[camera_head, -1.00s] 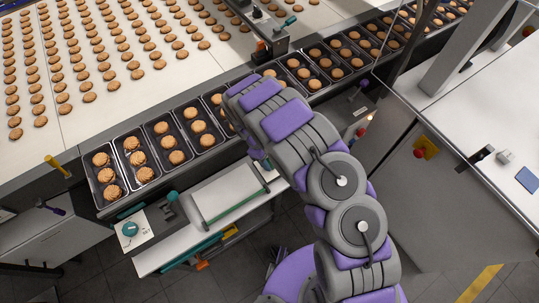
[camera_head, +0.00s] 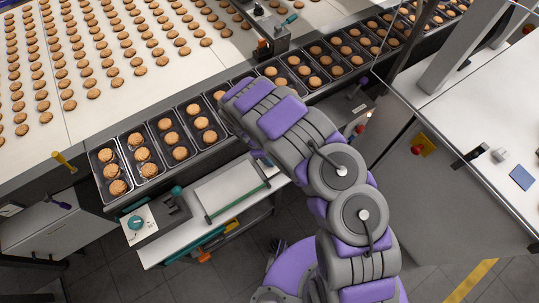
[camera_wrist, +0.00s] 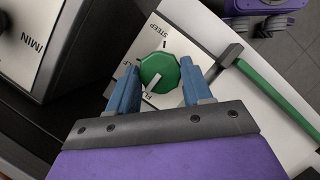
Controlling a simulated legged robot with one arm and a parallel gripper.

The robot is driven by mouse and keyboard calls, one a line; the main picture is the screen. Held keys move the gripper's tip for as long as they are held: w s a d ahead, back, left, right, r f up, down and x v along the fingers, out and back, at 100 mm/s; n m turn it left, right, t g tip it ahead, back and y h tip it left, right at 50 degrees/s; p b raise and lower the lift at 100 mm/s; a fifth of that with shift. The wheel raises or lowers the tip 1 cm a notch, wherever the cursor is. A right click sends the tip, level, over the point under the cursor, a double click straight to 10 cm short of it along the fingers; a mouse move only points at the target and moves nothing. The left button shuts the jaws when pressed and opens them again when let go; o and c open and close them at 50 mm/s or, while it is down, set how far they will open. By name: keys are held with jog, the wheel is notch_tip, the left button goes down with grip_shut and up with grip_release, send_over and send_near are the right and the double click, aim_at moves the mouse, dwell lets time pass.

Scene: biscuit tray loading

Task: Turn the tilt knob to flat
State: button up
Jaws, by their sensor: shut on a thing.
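The tilt knob (camera_wrist: 159,72) is a green faceted dial on a white plate in the wrist view. The plate reads STEEP at the top, and a partly hidden label starting with FL is at the lower left. The knob's white pointer slants down and left toward that label. My gripper (camera_wrist: 160,85) has its two blue fingers on either side of the knob, shut on it. In the head view my arm hides the gripper and whatever it holds.
A dark box marked MIN (camera_wrist: 45,40) stands close on the left in the wrist view; a green bar (camera_wrist: 275,98) lies right.

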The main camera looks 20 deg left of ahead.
jog(key=o, duration=1)
jog(key=shift+o, duration=0.2)
jog(key=shift+r, duration=0.1)
jog(key=p+v, duration=0.1)
jog(key=v, duration=1.6)
jog(key=shift+w+r, duration=0.1)
jog(key=shift+w, duration=0.05)
